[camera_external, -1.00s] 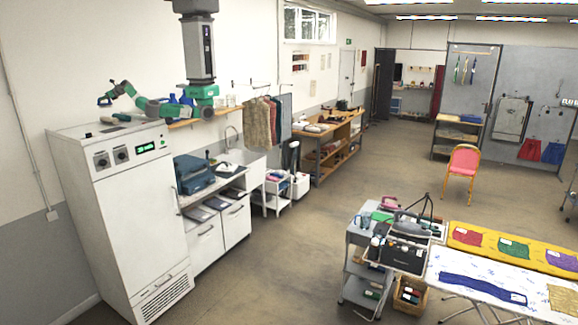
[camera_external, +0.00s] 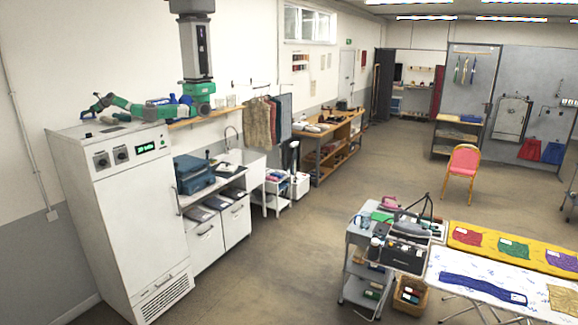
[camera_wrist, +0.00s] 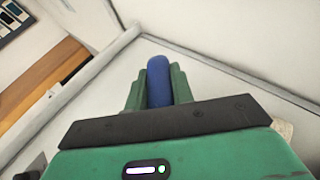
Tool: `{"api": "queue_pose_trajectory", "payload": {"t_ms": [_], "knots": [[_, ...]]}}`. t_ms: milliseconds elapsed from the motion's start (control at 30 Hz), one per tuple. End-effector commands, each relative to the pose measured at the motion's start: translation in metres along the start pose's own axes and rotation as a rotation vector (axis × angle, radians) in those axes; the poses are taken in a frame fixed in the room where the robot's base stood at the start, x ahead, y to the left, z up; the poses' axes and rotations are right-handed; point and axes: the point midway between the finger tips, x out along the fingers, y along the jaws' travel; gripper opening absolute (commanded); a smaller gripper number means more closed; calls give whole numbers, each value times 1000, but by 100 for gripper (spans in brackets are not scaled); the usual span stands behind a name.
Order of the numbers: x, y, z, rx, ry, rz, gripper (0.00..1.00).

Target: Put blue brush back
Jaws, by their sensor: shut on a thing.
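My gripper (camera_wrist: 160,92) is shut on the blue brush (camera_wrist: 158,70), which stands out between the two green fingers in the wrist view. The brush is a rounded blue shape; its far end and underside are partly hidden. Below it is the white top of the tall cabinet (camera_external: 75,131). In the external view my gripper (camera_external: 87,115) is low over the back left of the cabinet top, and the brush is too small there to make out clearly. I cannot tell whether the brush touches the top.
A small brown item (camera_external: 108,120) and a dark item (camera_external: 122,116) lie on the cabinet top. The wrist view shows a raised pale rim (camera_wrist: 90,78) along the top. A wooden shelf (camera_external: 205,118) with blue items and cups runs along the wall to the right.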

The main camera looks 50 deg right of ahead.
Motion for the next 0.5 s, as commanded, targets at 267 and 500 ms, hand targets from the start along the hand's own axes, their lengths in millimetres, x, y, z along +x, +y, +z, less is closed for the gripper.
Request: {"api": "queue_pose_trajectory", "payload": {"t_ms": [267, 500], "knots": [[13, 0, -32, 1, 2, -1, 0], [14, 0, -36, 0, 0, -1, 0]]}}
